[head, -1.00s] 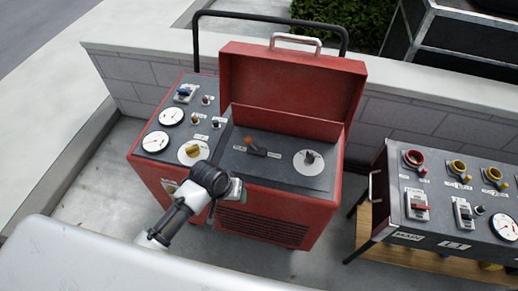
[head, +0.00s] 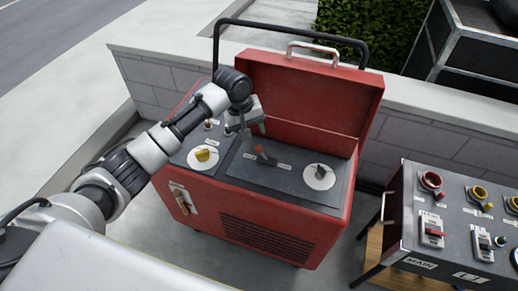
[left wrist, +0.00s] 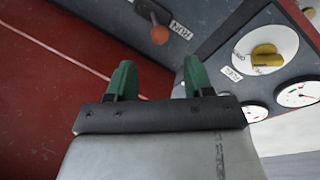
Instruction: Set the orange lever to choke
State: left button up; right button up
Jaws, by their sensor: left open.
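The orange lever (head: 260,149) sits on the dark top panel (head: 240,172) of the red generator box, with a small white label on either side. My left gripper (head: 253,131) is open, above and just behind the lever in the head view. Its two green fingers (left wrist: 157,75) are apart, with nothing between them. It does not appear to touch the lever. My right gripper is not in view.
The raised red lid (head: 325,95) stands close behind my left gripper. A yellow knob (head: 206,154) is left of the lever, and a dark knob on a white dial (head: 319,177) is right. A separate control panel (head: 450,225) stands at the right.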

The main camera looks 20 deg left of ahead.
aim_at(258, 147)
pick_arm(q)
jog(key=b+x, duration=0.1)
jog(key=x, duration=0.8)
jog(key=shift+f, duration=0.3)
